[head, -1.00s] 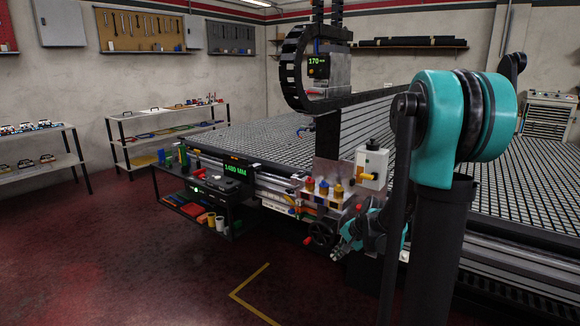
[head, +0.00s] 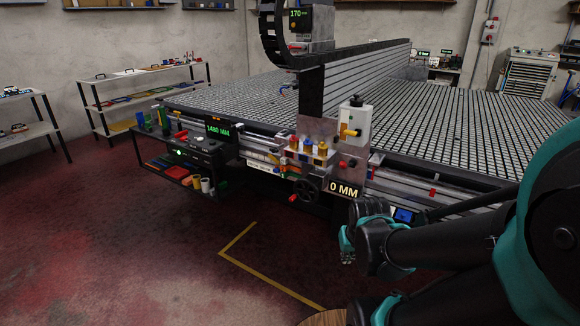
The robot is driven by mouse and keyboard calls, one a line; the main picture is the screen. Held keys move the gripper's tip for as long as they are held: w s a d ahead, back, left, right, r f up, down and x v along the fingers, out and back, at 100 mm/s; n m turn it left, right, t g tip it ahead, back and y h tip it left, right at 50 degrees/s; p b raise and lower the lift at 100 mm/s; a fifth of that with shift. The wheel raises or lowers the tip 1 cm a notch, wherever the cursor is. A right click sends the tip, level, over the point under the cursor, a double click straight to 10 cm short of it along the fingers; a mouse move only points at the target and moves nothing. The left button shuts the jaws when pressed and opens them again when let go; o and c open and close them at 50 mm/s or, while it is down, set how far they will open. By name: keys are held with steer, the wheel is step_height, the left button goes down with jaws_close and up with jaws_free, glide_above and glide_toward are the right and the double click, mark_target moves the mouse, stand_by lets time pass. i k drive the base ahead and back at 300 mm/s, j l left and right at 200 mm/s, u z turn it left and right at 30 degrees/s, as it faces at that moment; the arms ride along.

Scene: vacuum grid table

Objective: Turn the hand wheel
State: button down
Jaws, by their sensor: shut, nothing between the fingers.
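The hand wheel (head: 307,188) is a dark spoked wheel on the front of the grid table's carriage, below the coloured knobs. Its red handle (head: 293,198) sits at the wheel's lower left. My gripper (head: 346,246), teal and black, is to the right of and below the wheel in the picture, apart from it. It is shut and empty; my wrist partly hides its fingers. A display reading 0 MM (head: 344,189) is just right of the wheel.
The grid table (head: 470,125) fills the back and right. A low black shelf cart (head: 180,160) with tools and cups stands left of the wheel. The red floor in front, with a yellow corner line (head: 238,241), is clear.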

mark_target(306, 190)
steer(key=i+j+z, duration=0.1)
steer(key=z, duration=0.25)
steer(key=j+z, duration=0.35)
steer(key=i+j+z, duration=0.25)
steer(key=j, duration=0.7)
steer(key=j+z, duration=0.2)
steer(key=j, duration=1.65)
